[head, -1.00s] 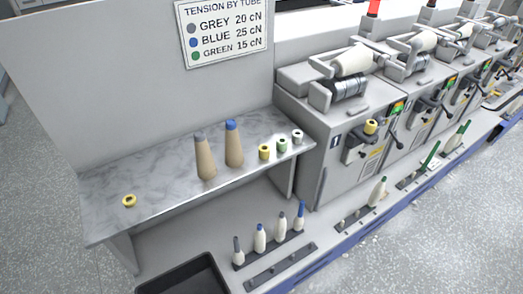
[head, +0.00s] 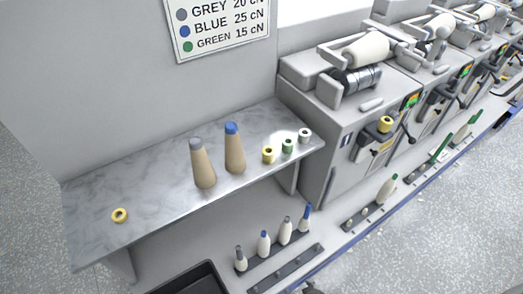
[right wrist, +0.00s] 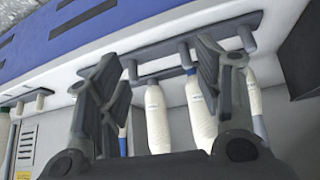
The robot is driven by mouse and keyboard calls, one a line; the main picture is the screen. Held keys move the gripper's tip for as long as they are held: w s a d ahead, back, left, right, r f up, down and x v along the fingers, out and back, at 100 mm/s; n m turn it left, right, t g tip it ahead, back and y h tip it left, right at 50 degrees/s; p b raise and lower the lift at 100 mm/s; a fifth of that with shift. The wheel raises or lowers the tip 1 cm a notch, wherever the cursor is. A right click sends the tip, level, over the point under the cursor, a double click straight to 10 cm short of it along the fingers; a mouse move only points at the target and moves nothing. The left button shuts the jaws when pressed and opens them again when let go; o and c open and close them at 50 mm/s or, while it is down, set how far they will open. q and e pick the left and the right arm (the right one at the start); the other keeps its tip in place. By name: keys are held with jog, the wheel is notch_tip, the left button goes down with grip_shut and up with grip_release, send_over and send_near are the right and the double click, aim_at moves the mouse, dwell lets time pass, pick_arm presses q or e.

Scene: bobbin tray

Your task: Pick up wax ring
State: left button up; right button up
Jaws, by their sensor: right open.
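A yellow ring with a dark hole (head: 119,215) lies alone at the left end of the marbled shelf (head: 105,245). At the shelf's right end stand a yellow ring-like piece (head: 268,155), a green one (head: 288,146) and a white one (head: 305,135). Another yellow piece (head: 385,124) sits on the front of the nearest machine. I cannot tell which is called the wax ring. My right gripper (right wrist: 157,75) is open in the right wrist view, with several bobbins beyond its fingers and none of these rings visible there. My left gripper is not in view.
Two tall tan cones, grey-tipped (head: 202,165) and blue-tipped (head: 234,150), stand mid-shelf. Below are a peg rail (head: 285,268) with several bobbins and a black tray (head: 195,280). Machines (head: 350,150) line the right. The shelf between the lone ring and the cones is clear.

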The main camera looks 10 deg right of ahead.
jog(key=w+a+r+t, duration=0.2)
jog(key=w+r, duration=0.5)
jog(key=w, duration=0.2)
jog(key=t+y+b, duration=0.2)
jog(key=t, duration=0.7)
send_near(271, 156)
jog(key=w, duration=0.3)
jog(key=w+a, duration=0.1)
jog(key=w, duration=0.2)
jog(key=shift+w+a, duration=0.3)
jog(key=shift+w, duration=0.05)
jog(key=shift+w+r+p, duration=0.1)
jog(key=shift+w+p, duration=0.35)
jog(key=shift+w, duration=0.1)
jog(key=shift+w+a+f, duration=0.15)
jog(key=shift+w+a, duration=0.05)
jog(key=shift+w, duration=0.8)
jog(key=shift+w+a+f, duration=0.1)
jog(key=shift+w+a, duration=0.05)
jog(key=shift+w, duration=0.85)
jog(key=shift+c, duration=0.2)
jog(key=c, duration=0.9)
